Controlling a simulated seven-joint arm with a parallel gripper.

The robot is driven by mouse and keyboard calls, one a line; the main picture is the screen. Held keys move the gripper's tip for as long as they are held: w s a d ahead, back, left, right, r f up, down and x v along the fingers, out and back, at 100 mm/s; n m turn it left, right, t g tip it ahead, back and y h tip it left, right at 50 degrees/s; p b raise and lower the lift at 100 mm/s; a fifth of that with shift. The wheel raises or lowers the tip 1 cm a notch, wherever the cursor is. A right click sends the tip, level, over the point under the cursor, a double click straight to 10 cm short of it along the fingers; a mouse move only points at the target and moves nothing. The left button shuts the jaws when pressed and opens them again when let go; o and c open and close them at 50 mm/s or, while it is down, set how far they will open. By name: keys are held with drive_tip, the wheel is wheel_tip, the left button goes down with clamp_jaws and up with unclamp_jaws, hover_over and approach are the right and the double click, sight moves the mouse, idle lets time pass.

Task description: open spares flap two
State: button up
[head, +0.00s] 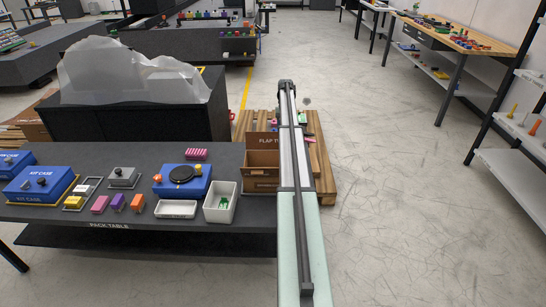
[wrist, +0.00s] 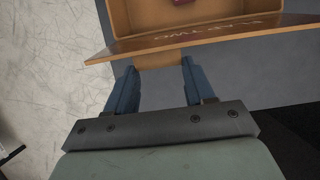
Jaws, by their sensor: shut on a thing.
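The brown spares box (head: 261,185) stands at the right end of the dark table. In the wrist view the flap (wrist: 130,47) is a wide brown panel with upside-down "TWO" lettering. A tan tab (wrist: 158,62) juts from its edge between the two blue fingers of my gripper (wrist: 158,72), which is shut on it. Beyond the flap, the box's inside shows a dark magenta item (wrist: 182,2). My gripper is hidden in the head view.
Left of the box are a white bin (head: 220,212) with a green item, a white tray (head: 176,209) and a blue case (head: 182,190). A wooden pallet (head: 322,175) lies behind the box.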

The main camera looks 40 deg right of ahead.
idle(0.3)
drive_tip(key=shift+w+d+f, duration=0.45)
drive_tip(key=shift+f, duration=0.1)
drive_tip(key=o, duration=0.6)
drive_tip(key=shift+r, duration=0.1)
idle(0.4)
drive_tip(key=shift+v, duration=2.45)
